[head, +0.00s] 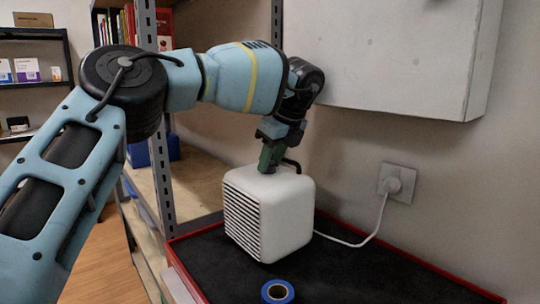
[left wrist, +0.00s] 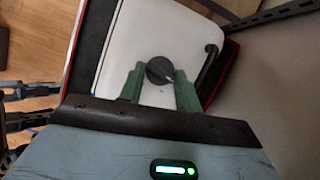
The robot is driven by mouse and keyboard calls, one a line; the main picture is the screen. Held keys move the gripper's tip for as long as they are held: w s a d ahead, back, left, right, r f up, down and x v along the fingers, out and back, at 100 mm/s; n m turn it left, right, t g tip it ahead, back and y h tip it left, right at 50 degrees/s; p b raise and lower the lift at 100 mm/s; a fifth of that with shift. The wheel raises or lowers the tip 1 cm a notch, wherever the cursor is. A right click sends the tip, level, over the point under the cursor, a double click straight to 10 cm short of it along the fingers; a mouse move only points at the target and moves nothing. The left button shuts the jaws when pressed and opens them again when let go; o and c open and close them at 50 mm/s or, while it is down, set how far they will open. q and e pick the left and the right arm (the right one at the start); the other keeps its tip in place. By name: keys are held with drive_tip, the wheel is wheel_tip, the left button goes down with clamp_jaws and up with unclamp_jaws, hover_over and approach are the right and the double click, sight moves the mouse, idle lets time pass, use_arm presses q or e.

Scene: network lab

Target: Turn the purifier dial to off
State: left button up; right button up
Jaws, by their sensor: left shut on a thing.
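The white purifier (head: 285,215) stands upright on a black-topped surface with a red rim, its slatted grille facing left. Its top shows in the left wrist view (left wrist: 190,42), with the dark round dial (left wrist: 159,71) near the middle. A light pointer mark on the dial points toward the lower right in that view. My left gripper (head: 269,168) reaches down onto the purifier's top. Its green fingers (left wrist: 159,84) are shut on the dial, one on each side. The dial is hidden behind the gripper in the head view. My right gripper is in neither view.
A roll of blue tape (head: 278,291) lies in front of the purifier on the black surface (head: 345,275). A white cord runs from the purifier to a wall socket (head: 397,184). A grey wall box (head: 385,50) hangs above. A metal shelf post (head: 158,140) stands left.

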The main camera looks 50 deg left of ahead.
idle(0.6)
use_arm(q)
drive_tip(key=o, duration=1)
drive_tip(key=shift+c, duration=0.2)
